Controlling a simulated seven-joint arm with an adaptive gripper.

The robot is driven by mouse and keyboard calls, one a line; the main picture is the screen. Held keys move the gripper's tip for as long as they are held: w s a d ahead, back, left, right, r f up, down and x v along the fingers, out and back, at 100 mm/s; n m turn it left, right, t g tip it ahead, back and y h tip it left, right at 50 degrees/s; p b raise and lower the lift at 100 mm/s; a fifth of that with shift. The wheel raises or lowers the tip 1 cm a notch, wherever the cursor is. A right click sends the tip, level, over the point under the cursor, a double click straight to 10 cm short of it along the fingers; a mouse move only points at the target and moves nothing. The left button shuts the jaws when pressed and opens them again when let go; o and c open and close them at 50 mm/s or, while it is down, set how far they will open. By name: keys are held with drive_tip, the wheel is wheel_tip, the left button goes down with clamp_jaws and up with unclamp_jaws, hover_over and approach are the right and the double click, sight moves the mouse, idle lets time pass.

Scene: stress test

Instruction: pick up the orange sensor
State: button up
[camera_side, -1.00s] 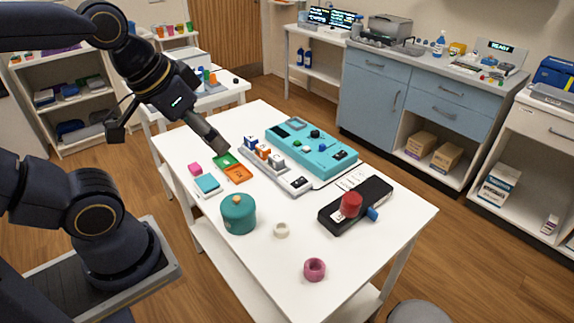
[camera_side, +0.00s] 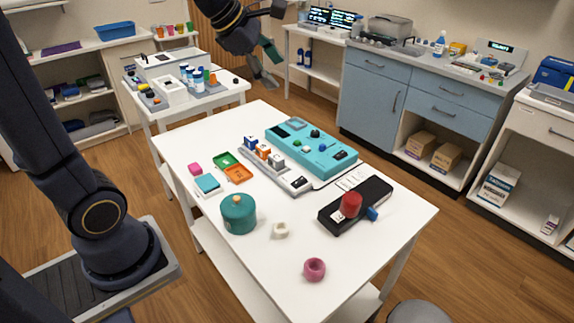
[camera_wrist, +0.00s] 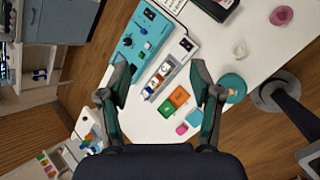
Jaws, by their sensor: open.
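A small orange-and-white block, which looks like the orange sensor (camera_side: 263,151), sits in a grey rack (camera_side: 291,181) between a blue-and-white block (camera_side: 250,143) and a white-grey block (camera_side: 277,160). The sensor also shows in the wrist view (camera_wrist: 157,80), in line between my fingers but well beyond them. My gripper (camera_side: 267,68) is open and empty, high above the far end of the white table. In the wrist view my gripper (camera_wrist: 160,72) has its two fingers wide apart.
A teal case (camera_side: 330,158) adjoins the rack on the right. Orange (camera_side: 238,176) and green (camera_side: 221,159) trays lie left of it. A teal pot (camera_side: 238,215), white ring (camera_side: 281,230), pink ring (camera_side: 314,269) and black device (camera_side: 372,193) stand nearer.

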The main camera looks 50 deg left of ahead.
drive_tip(key=w+a+f+n, duration=0.6)
drive_tip(key=a+f+n, duration=0.1)
drive_tip(key=a, duration=0.3)
drive_tip(key=a+f+n+g+y, duration=0.1)
drive_tip(key=a+f+n, duration=0.1)
drive_tip(key=a+f, duration=0.25)
drive_tip(key=n+g, duration=0.2)
hover_over(263, 147)
drive_tip(key=s, duration=0.3)
wheel_tip(263, 147, down, 18)
drive_tip(key=shift+w+a+x, duration=0.1)
drive_tip(key=shift+x, duration=1.45)
drive_tip(key=shift+w+a+x, duration=0.1)
drive_tip(key=shift+w+x, duration=0.05)
drive_tip(key=shift+x, duration=1.35)
drive_tip(key=shift+r, duration=0.15)
drive_tip(key=c, duration=0.9)
drive_tip(key=shift+o, duration=0.2)
drive_tip(key=shift+r, duration=0.1)
